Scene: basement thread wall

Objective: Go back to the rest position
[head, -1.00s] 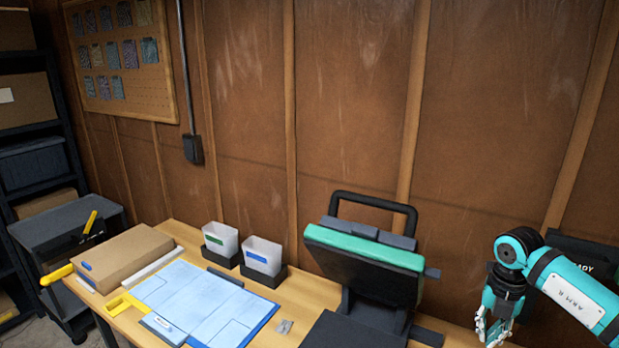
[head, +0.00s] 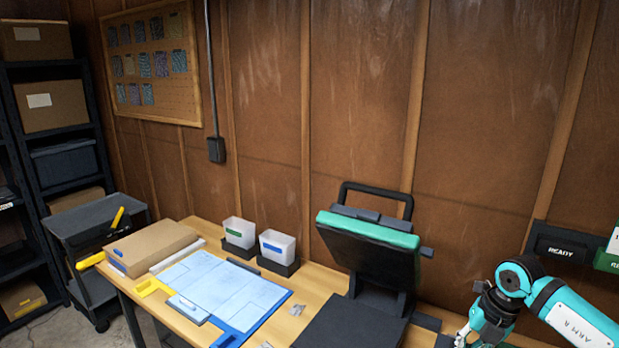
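My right arm comes in from the right in the head view. Its gripper (head: 468,338) hangs low at the bottom edge, just right of the heat press (head: 370,247). The fingers are partly cut off by the frame and small, so I cannot tell whether they are open. My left gripper is out of view. The press stands with its teal-edged top tilted up over a dark base. A light blue mat (head: 245,307) lies on the wooden table (head: 315,284), left of the press.
Two white bins (head: 239,231) (head: 277,246) stand behind the mat. A cardboard box (head: 152,247) lies at the table's left end. A dark cart (head: 84,222) and shelving stand further left. A dark READY tray (head: 562,246) is at the right, behind my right arm.

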